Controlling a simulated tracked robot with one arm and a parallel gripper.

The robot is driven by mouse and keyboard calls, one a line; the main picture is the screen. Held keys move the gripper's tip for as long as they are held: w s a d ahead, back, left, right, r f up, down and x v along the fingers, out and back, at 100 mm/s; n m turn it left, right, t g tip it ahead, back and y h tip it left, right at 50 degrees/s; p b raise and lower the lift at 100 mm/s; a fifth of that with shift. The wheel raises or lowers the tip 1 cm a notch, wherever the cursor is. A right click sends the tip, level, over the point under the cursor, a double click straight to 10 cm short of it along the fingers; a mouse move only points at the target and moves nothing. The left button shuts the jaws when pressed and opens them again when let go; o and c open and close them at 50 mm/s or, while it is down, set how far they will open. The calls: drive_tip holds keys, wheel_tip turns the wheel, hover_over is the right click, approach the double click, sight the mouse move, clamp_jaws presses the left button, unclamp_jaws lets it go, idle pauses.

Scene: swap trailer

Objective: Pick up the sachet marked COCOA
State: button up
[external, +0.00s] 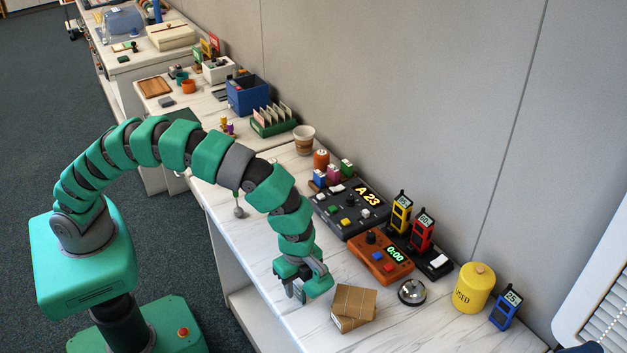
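No sachet with a readable COCOA mark shows in the external view. A green rack (274,122) farther along the counter holds several upright pale, flat pieces; they may be sachets or cards, and any print on them is too small to read. My gripper (307,290) points down over the near part of the counter, left of a brown wrapped packet (354,301). Nothing shows held in it. Its fingers are seen at an angle, so their gap is unclear.
Near my gripper are an orange timer box (380,256), a dark console reading A 23 (350,208), a silver bell (411,292), a yellow canister (474,287) and a blue handset (506,309). A paper cup (304,139) and a blue bin (248,95) stand farther back.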

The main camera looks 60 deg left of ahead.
drive_tip(key=shift+f, duration=0.45)
clamp_jaws()
drive_tip(key=shift+r, duration=0.1)
